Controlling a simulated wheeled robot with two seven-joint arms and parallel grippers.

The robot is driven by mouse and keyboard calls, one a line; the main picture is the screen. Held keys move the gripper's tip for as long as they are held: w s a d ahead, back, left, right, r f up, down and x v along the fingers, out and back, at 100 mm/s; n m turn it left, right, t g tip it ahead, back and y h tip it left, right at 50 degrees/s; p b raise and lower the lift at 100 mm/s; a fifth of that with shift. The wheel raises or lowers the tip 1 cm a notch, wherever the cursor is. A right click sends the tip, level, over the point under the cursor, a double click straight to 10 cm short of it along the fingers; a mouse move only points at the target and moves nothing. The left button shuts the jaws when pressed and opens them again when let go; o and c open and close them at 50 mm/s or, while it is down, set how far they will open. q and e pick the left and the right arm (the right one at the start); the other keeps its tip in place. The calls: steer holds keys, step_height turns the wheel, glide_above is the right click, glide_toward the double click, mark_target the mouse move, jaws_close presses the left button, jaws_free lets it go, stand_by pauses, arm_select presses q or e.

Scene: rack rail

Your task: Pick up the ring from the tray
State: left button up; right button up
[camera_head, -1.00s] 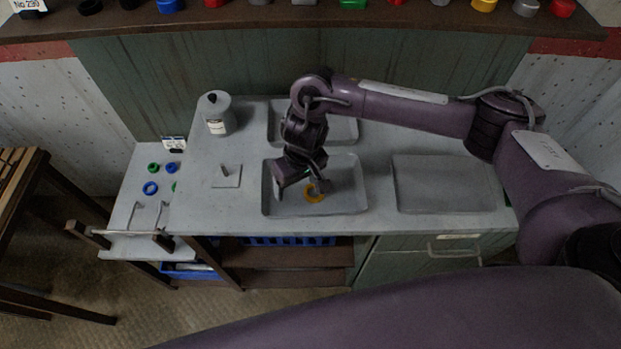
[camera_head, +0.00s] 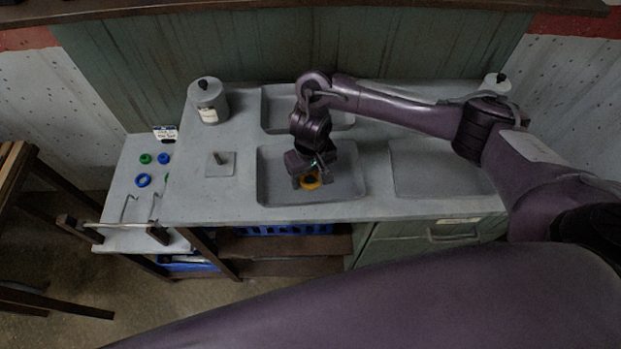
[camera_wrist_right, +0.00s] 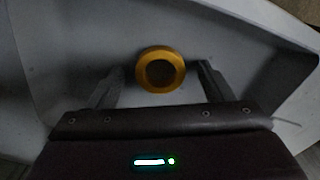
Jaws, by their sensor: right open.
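A yellow-orange ring (camera_head: 310,182) lies on the floor of the grey tray (camera_head: 350,199) at the front middle of the counter. My right gripper (camera_head: 309,178) is over the tray, pointing down at the ring and partly covering it. In the right wrist view the ring (camera_wrist_right: 161,69) shows whole, with a dark centre, lying between and slightly beyond the two spread fingers of my right gripper (camera_wrist_right: 159,72). The fingers are apart from it on both sides, with nothing held. My left gripper is not in view.
A second tray (camera_head: 275,108) lies behind and an empty tray (camera_head: 440,190) to the right. A plate with a peg (camera_head: 221,166) and a lidded canister (camera_head: 209,101) stand left. A lower side shelf holds blue and green rings (camera_head: 144,180). A large purple arm part of mine crosses the foreground.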

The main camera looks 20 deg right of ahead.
steer(key=c, duration=1.1)
steer(key=shift+o, duration=0.2)
